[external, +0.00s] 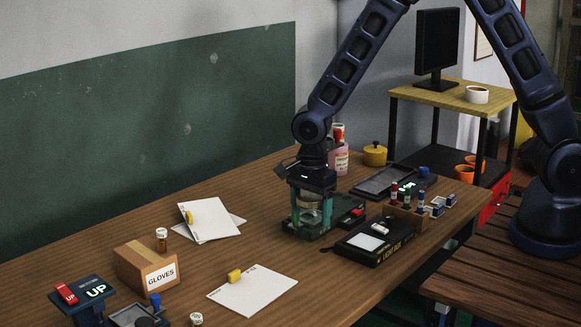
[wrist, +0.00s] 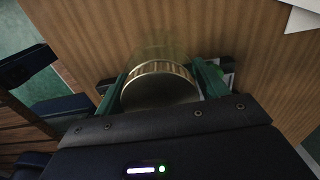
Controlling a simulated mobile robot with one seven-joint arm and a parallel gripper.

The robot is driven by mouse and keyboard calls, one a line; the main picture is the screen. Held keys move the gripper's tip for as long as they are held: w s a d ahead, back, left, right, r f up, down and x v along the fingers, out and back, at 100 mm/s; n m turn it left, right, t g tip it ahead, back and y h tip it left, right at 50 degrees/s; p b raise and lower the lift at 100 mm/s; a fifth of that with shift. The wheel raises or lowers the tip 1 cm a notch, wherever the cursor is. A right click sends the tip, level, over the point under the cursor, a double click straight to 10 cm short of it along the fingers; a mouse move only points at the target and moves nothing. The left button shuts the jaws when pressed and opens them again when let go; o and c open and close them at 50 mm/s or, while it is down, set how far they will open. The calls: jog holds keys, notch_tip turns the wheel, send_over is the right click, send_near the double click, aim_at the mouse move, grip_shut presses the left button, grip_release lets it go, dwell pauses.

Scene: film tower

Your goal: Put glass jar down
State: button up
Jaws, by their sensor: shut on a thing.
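The glass jar (wrist: 160,84) has a ribbed brass-coloured lid and a clear body. In the wrist view it sits between the two green fingers of my gripper (wrist: 162,92), which is shut on it. In the external view my gripper (external: 311,212) points down with the jar (external: 311,217) between its fingers, partly hidden by them. The jar is upright over the left part of a dark device (external: 345,207) with a red button on the table. I cannot tell whether its base touches the device.
A black light pad (external: 362,256) and a wooden rack of small bottles (external: 404,216) stand close to the right. White sheets (external: 252,290) and a gloves box (external: 146,267) lie to the left. Bare table (external: 335,285) shows in front.

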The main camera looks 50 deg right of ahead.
aim_at(310, 225)
jog(key=shift+f, duration=2)
jog(key=o, duration=1.1)
jog(key=shift+f, duration=0.15)
